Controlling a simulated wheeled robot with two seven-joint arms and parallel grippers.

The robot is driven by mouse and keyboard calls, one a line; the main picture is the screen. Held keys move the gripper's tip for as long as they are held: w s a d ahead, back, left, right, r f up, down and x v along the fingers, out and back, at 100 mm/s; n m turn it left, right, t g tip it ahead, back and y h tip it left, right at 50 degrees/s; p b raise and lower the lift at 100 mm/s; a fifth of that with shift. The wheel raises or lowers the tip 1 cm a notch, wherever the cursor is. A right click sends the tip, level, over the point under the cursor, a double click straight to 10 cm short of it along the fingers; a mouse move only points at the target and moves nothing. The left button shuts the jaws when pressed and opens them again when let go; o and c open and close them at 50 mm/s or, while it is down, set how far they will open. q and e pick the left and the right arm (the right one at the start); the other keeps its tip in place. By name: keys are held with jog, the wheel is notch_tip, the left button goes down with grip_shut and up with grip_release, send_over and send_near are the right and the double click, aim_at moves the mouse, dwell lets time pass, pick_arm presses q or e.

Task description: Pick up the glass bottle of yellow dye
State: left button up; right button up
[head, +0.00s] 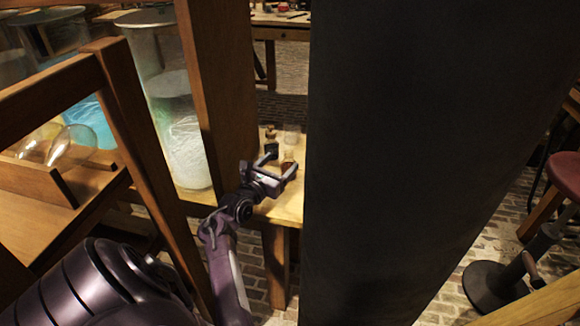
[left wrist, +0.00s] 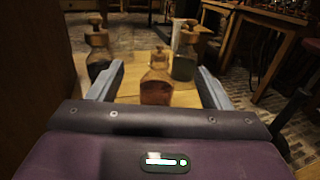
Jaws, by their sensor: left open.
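A small glass bottle with amber-yellow dye (left wrist: 156,91) and a stopper stands upright on the wooden table, in the middle of the left wrist view. It is the only yellowish bottle there, and in the head view it shows small and partly hidden (head: 288,157) just beyond my gripper. My left gripper (head: 283,163) is open and empty. In the left wrist view its fingers (left wrist: 159,70) point at the bottle, one on each side, with gaps on both sides. I cannot tell how far the bottle is between them. My right gripper is not in view.
A dark bottle (left wrist: 97,55) stands behind left and a dark greenish bottle (left wrist: 185,61) behind right. Large glass jars (head: 182,130) stand left in the head view, by a wooden post (head: 215,80). A broad dark panel (head: 420,150) blocks the middle right.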

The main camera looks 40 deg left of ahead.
aim_at(284, 170)
pick_arm(q)
notch_tip(284, 170, down, 4)
jog(key=shift+r+b, duration=0.1)
jog(key=shift+b, duration=0.25)
jog(key=shift+w+f, duration=0.15)
jog(key=shift+f, duration=0.15)
jog(key=shift+w+a+r, duration=0.1)
jog(key=shift+w, duration=0.2)
jog(key=b+x, duration=0.1)
jog(key=x, duration=0.4)
jog(key=shift+w, duration=0.25)
jog(key=shift+w+a, duration=0.15)
jog(key=shift+w, duration=0.4)
jog(key=c, duration=1.1)
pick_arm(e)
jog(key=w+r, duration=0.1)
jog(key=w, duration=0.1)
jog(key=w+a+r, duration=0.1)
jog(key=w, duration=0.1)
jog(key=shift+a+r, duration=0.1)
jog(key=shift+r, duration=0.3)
